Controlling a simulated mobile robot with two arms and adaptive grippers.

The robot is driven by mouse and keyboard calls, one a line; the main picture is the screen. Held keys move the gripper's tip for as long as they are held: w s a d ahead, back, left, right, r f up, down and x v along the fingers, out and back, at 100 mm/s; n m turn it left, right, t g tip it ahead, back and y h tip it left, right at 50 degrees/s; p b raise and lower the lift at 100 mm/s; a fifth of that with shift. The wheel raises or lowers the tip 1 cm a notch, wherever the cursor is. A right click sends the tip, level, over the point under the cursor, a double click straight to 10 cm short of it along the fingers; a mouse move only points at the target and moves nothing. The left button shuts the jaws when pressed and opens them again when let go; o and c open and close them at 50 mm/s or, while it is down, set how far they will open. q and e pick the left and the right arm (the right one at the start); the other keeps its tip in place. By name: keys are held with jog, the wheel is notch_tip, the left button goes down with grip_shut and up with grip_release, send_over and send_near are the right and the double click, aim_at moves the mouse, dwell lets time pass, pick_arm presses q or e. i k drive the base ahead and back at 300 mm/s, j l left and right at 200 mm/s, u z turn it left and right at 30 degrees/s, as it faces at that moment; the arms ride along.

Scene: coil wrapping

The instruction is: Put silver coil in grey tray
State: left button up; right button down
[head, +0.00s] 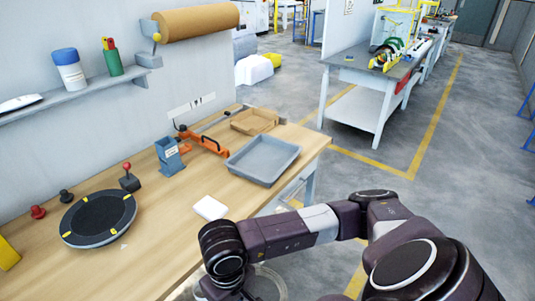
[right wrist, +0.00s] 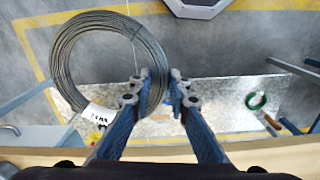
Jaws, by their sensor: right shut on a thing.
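The silver coil (right wrist: 60,62) is a ring of grey wire with a white label, seen at the left of the right wrist view. My right gripper (right wrist: 160,88) is shut on the right side of the coil's ring. The coil hangs off the table edge above the floor; part of it shows in the head view (head: 279,281) beside my right arm. The grey tray (head: 262,160) is empty and sits on the wooden table near its right end. My left gripper is in neither view.
On the wooden table (head: 160,255) are a black round turntable (head: 98,218), a blue-grey holder (head: 169,156), an orange clamp-like tool (head: 203,141), a white block (head: 210,208) and a brown tray (head: 254,121) behind the grey one. The table front edge lies near my right arm.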

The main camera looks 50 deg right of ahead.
aim_at(261, 166)
jog(key=l+u, duration=0.1)
jog(key=l, duration=0.45)
jog(key=l+u, duration=0.1)
jog(key=l, duration=0.45)
jog(key=l+u, duration=0.1)
jog(key=l, duration=0.45)
jog(key=k+l+u, duration=0.15)
jog(key=l, duration=0.4)
jog(key=l+u, duration=0.1)
jog(key=l, duration=0.45)
jog(key=k+l+u, duration=0.1)
jog(key=l, duration=0.45)
jog(key=k+l+u, duration=0.1)
jog(key=l, duration=0.4)
